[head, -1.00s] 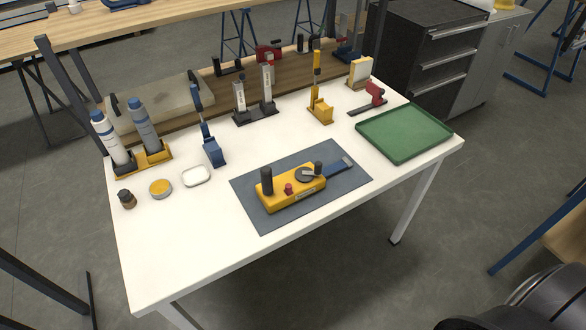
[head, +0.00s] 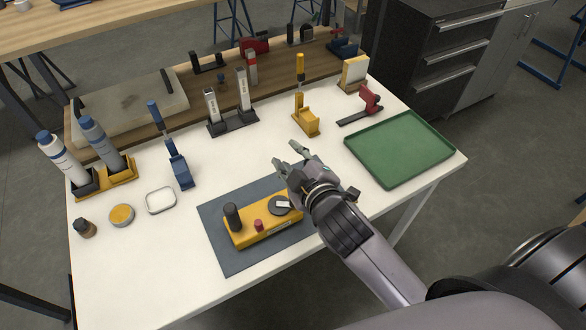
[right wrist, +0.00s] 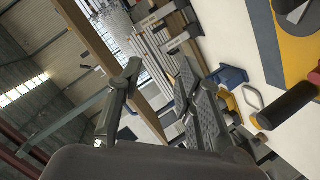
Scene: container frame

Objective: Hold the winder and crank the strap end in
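The yellow winder (head: 262,226) lies on a dark grey mat (head: 224,258) on the white table. It has a black upright grip (head: 232,217) at its left, a small red knob (head: 258,225) and a dark round disc (head: 281,205) with a light crank arm. My right gripper (head: 285,156) is in the air over the winder's right end, open and empty. Its arm hides the right part of the mat and the blue strap end. In the right wrist view the winder (right wrist: 294,55) shows at the right edge, beside the open fingers. My left gripper is not in view.
A green tray (head: 440,166) lies at the right of the table. The table's front left is clear.

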